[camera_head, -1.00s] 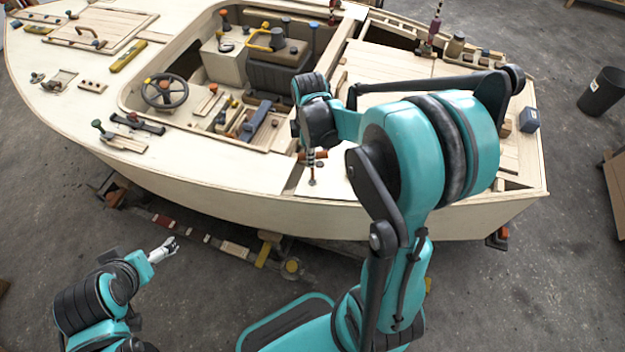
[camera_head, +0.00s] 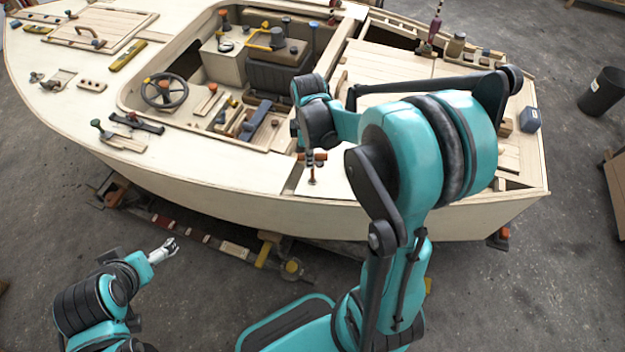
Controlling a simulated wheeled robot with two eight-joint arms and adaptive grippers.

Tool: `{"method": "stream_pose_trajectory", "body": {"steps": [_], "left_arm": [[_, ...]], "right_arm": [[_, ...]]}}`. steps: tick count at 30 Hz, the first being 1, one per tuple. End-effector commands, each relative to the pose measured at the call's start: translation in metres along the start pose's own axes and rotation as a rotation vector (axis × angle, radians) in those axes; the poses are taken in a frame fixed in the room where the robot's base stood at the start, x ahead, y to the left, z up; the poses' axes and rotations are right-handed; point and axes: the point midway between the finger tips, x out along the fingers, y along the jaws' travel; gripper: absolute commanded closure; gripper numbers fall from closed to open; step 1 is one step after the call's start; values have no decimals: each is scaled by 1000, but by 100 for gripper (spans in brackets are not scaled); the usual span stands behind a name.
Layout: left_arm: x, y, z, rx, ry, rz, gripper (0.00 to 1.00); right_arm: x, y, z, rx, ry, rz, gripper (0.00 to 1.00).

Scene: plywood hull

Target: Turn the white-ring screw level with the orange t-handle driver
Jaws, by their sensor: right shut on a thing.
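The orange t-handle driver (camera_head: 319,157) stands upright on the near side deck of the hull, its crossbar level and its dark shaft pointing down. My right gripper (camera_head: 307,151) is at the crossbar from above, shut on the driver; its fingers are small and partly hidden by my arm. The shaft's foot meets the deck at a small dark spot; the white-ring screw cannot be made out there. My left gripper (camera_head: 165,250) hangs over the floor in front of the hull, away from the driver; its fingers are too small to judge.
The pale plywood hull (camera_head: 220,190) fills the upper view. A steering wheel (camera_head: 164,91) and a blue block (camera_head: 266,118) lie left of the driver. A blue-grey box (camera_head: 529,119) sits at the right. My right arm covers much of the aft deck.

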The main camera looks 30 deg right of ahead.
Motion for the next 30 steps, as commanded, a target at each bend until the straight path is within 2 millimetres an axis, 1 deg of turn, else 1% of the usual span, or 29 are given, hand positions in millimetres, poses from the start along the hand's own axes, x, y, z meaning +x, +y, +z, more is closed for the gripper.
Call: {"method": "stream_pose_trajectory", "body": {"steps": [3, 6, 9, 15, 17, 24, 27, 30], "left_arm": [[0, 0, 0, 0, 0, 0, 0], [0, 0, 0, 0, 0, 0, 0], [0, 0, 0, 0, 0, 0, 0], [0, 0, 0, 0, 0, 0, 0], [0, 0, 0, 0, 0, 0, 0], [2, 0, 1, 0, 0, 0, 0], [2, 0, 2, 0, 0, 0, 0], [2, 0, 2, 0, 0, 0, 0]], "right_arm": [[0, 2, 0, 172, -7, 0, 100], [0, 3, 0, 275, -12, 0, 100], [0, 3, 0, 314, -13, 0, 100], [0, 3, 0, 316, -13, 0, 100], [0, 3, 0, 341, -14, 0, 100], [1, 6, 1, 656, -28, 0, 100], [2, 6, 1, 732, -31, 0, 100], [2, 6, 1, 749, -31, 0, 100]]}}
